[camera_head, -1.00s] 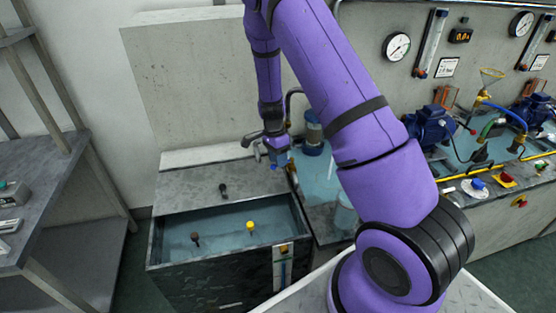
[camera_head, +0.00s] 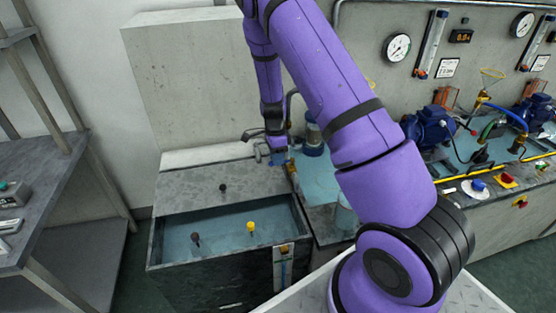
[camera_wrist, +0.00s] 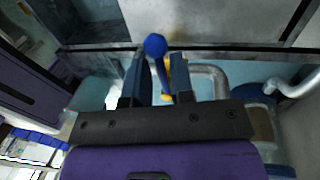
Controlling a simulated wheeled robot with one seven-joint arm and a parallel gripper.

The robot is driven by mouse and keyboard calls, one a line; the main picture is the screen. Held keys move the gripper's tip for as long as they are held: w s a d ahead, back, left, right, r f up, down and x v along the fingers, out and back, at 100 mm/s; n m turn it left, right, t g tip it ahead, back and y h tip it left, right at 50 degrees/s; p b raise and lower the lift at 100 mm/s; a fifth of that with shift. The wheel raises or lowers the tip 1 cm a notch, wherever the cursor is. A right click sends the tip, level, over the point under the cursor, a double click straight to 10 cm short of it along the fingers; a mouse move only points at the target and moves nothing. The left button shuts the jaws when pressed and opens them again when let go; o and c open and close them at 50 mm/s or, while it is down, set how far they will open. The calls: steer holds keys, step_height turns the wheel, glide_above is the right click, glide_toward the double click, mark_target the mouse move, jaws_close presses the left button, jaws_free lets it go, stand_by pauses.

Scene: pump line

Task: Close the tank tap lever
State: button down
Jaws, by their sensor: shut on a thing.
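The tank tap lever has a round blue knob (camera_wrist: 155,45) and shows in the wrist view between my two fingers, with yellow parts below it. My gripper (camera_wrist: 160,72) is shut on the lever, with the knob sticking out past the fingertips. In the head view my gripper (camera_head: 278,158) is low at the right back corner of the tank (camera_head: 175,205), and the lever is mostly hidden there by my gripper and wrist. The lever's exact angle to the pipe cannot be told.
The tank's open water holds a yellow knob (camera_head: 250,227) and a dark knob (camera_head: 195,238). A bent grey pipe (camera_wrist: 212,78) runs close to my right finger. A bench with blue pumps (camera_head: 430,128) stands at right, a grey shelf (camera_head: 70,190) at left.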

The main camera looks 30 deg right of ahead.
steer(key=shift+w+m, duration=0.1)
steer(key=shift+m, duration=0.2)
steer(key=c, duration=1.2)
jaws_free()
steer(key=shift+d, duration=0.1)
step_height(320, 180, up, 11)
steer(key=w, duration=0.2)
steer(key=shift+d+f, duration=0.15)
steer(key=shift+d, duration=0.15)
